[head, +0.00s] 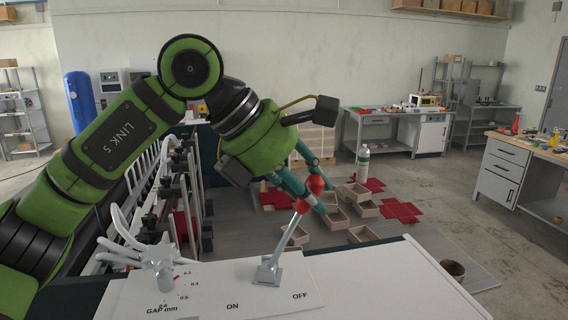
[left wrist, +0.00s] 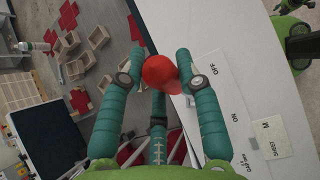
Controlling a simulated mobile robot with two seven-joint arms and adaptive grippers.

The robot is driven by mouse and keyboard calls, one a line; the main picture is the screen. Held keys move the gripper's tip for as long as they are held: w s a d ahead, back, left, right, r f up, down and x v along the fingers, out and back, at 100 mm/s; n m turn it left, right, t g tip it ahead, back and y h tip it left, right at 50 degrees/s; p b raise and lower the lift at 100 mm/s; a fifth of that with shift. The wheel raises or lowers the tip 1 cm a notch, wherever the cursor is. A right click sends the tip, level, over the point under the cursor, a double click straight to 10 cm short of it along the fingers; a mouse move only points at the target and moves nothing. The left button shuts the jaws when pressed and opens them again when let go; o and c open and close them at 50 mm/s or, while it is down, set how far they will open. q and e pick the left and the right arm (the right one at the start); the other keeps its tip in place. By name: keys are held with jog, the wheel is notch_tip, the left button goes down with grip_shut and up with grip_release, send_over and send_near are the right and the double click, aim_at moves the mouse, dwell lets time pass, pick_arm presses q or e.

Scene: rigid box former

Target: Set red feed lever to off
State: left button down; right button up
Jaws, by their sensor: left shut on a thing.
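The feed lever has a red ball knob (head: 316,185) on a thin metal shaft (head: 292,232). Its grey base (head: 268,271) stands on the white panel between the printed words ON and OFF. The shaft leans right in the head view, toward the OFF side. My left gripper (head: 312,192) reaches down from above and is shut on the red knob. In the left wrist view the knob (left wrist: 159,71) sits between the teal fingers, which partly cover it.
A gap dial (head: 160,272) with pale hoses stands left of the lever on the white panel (head: 380,285). Tan box trays (head: 362,235) and red flat blanks (head: 402,211) lie beyond the panel. A white bottle (head: 362,163) stands among them. The panel's right part is clear.

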pick_arm(q)
jog(key=shift+s+d+f+y+p, duration=0.1)
jog(key=shift+d+f+y+p, duration=0.35)
jog(key=shift+d+y, duration=0.4)
jog(key=shift+d+f, duration=0.1)
jog(key=shift+f, duration=0.05)
jog(key=c, duration=1)
grip_release()
jog(key=shift+c, duration=0.2)
jog(key=shift+o, duration=1)
jog(key=shift+d, duration=0.3)
jog(key=v, duration=1.2)
